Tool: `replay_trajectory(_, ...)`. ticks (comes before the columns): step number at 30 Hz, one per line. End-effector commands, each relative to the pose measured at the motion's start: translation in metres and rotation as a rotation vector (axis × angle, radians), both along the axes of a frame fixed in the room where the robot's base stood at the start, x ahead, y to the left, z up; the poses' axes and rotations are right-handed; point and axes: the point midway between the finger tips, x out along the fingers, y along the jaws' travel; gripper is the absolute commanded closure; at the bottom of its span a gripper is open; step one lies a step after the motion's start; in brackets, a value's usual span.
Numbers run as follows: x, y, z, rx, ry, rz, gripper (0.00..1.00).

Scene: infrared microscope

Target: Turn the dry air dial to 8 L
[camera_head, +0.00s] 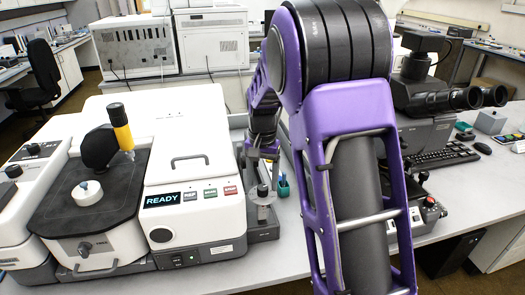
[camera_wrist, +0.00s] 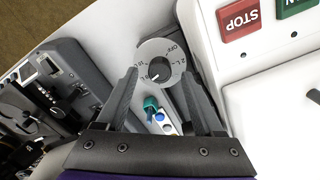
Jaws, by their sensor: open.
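The dry air dial shows in the wrist view as a round grey plate (camera_wrist: 150,48) with a dark knob (camera_wrist: 158,72) at its middle. "OFF" and some litre marks can be made out on the plate. A pale pointer line on the knob slants toward the lower left, but I cannot read its setting. In the head view the dial plate (camera_head: 262,196) stands beside the white instrument, below my gripper (camera_head: 263,152). My gripper (camera_wrist: 160,74) is open, with its fingertips on either side of the knob in the wrist view. I see no contact.
The white microscope instrument (camera_head: 188,215) with a "READY" display and a red STOP button (camera_wrist: 239,17) stands close beside the dial. A teal cup (camera_head: 283,188) is just right of it. A black microscope (camera_head: 425,110) stands further right, partly behind my arm.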

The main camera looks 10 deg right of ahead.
Motion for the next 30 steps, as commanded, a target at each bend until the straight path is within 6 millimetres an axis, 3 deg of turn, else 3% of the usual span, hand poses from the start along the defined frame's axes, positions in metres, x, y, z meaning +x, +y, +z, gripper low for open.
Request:
replay_trajectory(12, 0.001, 0.0, 0.102, 0.001, -0.006, -0.001, 0.31)
replay_trajectory(16, 0.001, 0.0, 0.128, 0.0, -0.005, -0.001, 0.31)
replay_trajectory(22, 0.0, 0.0, 0.153, 0.0, -0.004, 0.0, 0.31)
replay_trajectory(30, 0.0, 0.0, 0.159, 0.0, -0.001, 0.0, 0.31)
